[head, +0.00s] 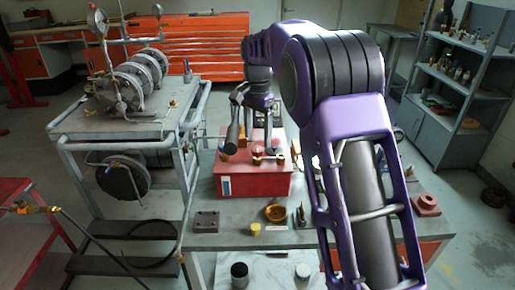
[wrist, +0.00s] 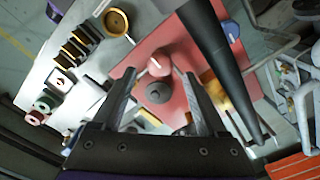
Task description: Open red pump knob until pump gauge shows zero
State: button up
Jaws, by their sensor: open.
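The red pump (head: 255,184) is a red box on the workbench, with a long dark lever (head: 233,128) standing at its left. In the wrist view the red pump top (wrist: 187,42) is below my gripper, and the lever (wrist: 215,45) crosses at the right. A small red knob (wrist: 158,66) lies between my open fingertips (wrist: 160,74), with a gap visible on each side. A dark grey round part (wrist: 158,92) sits beside it. My gripper (head: 264,150) is pointed down over the pump. Small dial gauges (head: 98,17) stand on the left rig; their readings are too small to tell.
A brass bowl (head: 275,213), a yellow cap (head: 255,229), a dark block (head: 206,221) and a red part (head: 426,205) lie on the bench. The grey trolley (head: 135,128) with metal equipment stands at the left. Shelves (head: 465,75) stand at the right.

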aim_at(258, 148)
jog(key=shift+f, duration=1.8)
grip_shut()
